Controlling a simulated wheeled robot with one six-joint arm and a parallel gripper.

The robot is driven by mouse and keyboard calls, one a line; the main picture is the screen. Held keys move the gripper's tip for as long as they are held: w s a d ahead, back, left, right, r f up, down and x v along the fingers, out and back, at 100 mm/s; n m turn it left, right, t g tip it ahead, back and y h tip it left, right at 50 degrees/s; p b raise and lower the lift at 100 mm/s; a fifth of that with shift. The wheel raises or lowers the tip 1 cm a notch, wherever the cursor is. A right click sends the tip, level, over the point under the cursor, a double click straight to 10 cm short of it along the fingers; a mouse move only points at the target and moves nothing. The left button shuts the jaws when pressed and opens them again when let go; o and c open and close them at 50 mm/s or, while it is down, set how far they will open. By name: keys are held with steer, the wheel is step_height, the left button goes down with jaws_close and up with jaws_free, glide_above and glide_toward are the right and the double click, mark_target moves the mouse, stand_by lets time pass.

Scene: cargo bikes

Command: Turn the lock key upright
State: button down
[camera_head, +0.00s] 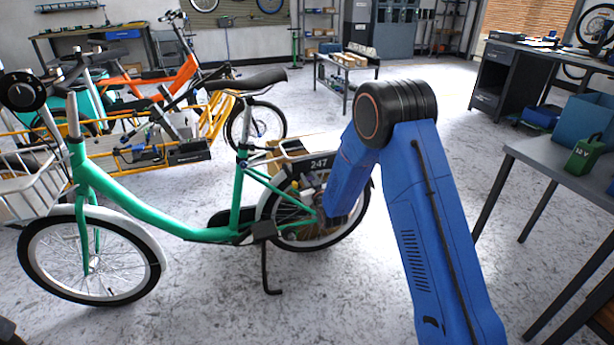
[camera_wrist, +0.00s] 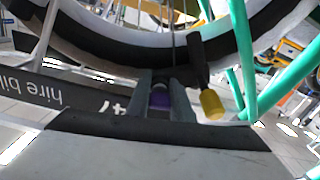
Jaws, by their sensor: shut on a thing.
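The green hire bike (camera_head: 165,218) stands side-on in the head view, its rear wheel (camera_head: 345,232) partly behind my blue arm. In the wrist view my gripper (camera_wrist: 160,88) reaches up to the rear wheel (camera_wrist: 110,45). Its two grey fingers are shut on a small purple piece (camera_wrist: 160,101), which I take for the lock key. Only a little of it shows between the fingers, so its turn angle cannot be told. Just right of the fingers a dark lever with a yellow end (camera_wrist: 212,104) hangs close by. The lock body is mostly hidden.
A dark panel with "hire bike" lettering (camera_wrist: 60,92) lies left of the fingers, and green frame tubes (camera_wrist: 243,60) stand close on the right. A grey workbench (camera_head: 560,165) stands at the right.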

steer(key=c, duration=1.6)
jaws_free()
steer(key=shift+o, duration=0.2)
steer(key=shift+s, duration=0.1)
steer(key=v, duration=1.7)
steer(key=shift+s, duration=0.1)
